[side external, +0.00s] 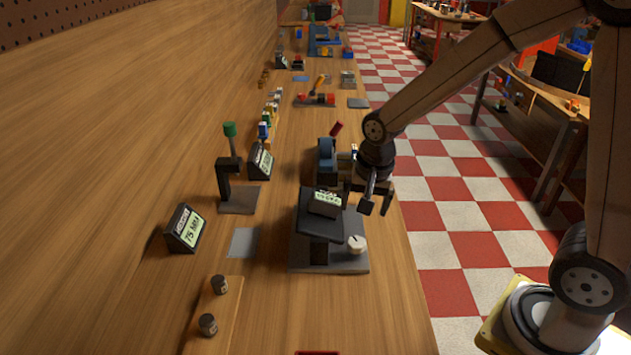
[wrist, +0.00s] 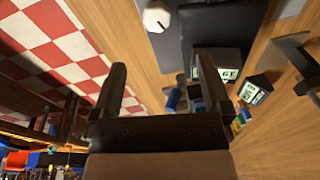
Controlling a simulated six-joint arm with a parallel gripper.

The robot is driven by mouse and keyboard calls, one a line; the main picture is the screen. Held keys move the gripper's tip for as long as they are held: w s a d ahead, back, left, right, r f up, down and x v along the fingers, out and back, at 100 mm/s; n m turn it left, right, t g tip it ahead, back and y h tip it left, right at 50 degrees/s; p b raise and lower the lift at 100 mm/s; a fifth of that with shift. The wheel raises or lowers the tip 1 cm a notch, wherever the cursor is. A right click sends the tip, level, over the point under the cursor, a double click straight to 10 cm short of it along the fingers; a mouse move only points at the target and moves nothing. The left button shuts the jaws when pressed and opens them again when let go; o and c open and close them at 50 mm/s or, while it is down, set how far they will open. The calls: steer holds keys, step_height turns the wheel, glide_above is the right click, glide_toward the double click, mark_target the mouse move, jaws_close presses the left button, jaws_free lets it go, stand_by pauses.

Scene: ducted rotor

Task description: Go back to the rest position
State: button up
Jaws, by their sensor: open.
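My gripper (side external: 377,207) is open and empty above the right edge of the wooden bench. In the wrist view, my gripper (wrist: 162,72) shows two spread fingers with nothing between them. Close to its left in the side view is a black stand (side external: 318,225) on a grey base plate, with a small display block (side external: 325,203) on top and a white knob (side external: 356,243) at its right. The wrist view shows the white knob (wrist: 156,17) and the black stand (wrist: 215,30) beyond my fingers. No contact with the stand is visible. No rotor can be made out.
Two tilted displays (side external: 185,228) (side external: 261,161), a green-topped post on a bracket (side external: 237,190) and two dark cylinders (side external: 208,324) stand on the left part of the bench. A blue part (side external: 326,160) is behind the stand. The checkered floor (side external: 450,240) to the right is open.

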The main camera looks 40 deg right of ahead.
steer(key=s+f+n+t, duration=0.1)
steer(key=s+f+n, duration=0.1)
steer(key=s+n, duration=0.6)
steer(key=shift+n, duration=1.1)
